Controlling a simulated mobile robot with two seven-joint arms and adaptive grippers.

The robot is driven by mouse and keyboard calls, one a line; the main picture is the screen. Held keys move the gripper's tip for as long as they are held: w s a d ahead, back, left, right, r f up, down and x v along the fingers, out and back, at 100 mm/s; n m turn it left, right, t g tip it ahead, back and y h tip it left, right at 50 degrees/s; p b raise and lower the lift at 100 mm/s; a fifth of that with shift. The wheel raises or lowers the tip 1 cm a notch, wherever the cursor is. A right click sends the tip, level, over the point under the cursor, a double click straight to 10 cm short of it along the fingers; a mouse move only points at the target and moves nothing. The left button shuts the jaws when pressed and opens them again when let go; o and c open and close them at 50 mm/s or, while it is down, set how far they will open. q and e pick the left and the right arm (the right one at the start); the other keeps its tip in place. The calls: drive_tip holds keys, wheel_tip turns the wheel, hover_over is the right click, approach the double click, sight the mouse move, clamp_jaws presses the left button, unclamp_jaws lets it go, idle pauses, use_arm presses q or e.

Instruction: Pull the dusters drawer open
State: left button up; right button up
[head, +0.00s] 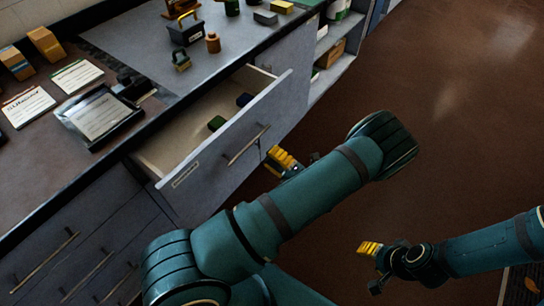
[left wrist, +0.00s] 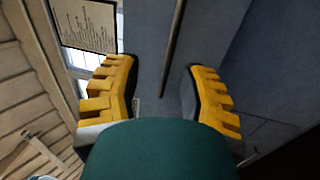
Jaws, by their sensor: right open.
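A grey-blue drawer (head: 212,158) stands pulled out from the cabinet, with a pale inside and a label too small to read. Green and dark blue items (head: 217,123) lie in it. Its long bar handle (head: 246,146) is in front. My left gripper (head: 284,160) is to the right of the handle and looks apart from it. In the left wrist view its yellow fingers (left wrist: 163,95) are spread, with the handle bar (left wrist: 173,45) showing ahead between them. My right gripper (head: 368,252) is open and empty over the floor, lower right.
The countertop (head: 135,40) above holds a dark caddy (head: 187,30), a brown bottle, printed sheets and a tablet-like board (head: 101,115). Closed drawers (head: 85,230) are at lower left. Open shelves (head: 330,60) stand beyond the drawer. The brown floor (head: 455,130) at right is clear.

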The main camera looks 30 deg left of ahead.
use_arm(q)
drive_tip(key=v, duration=1.2)
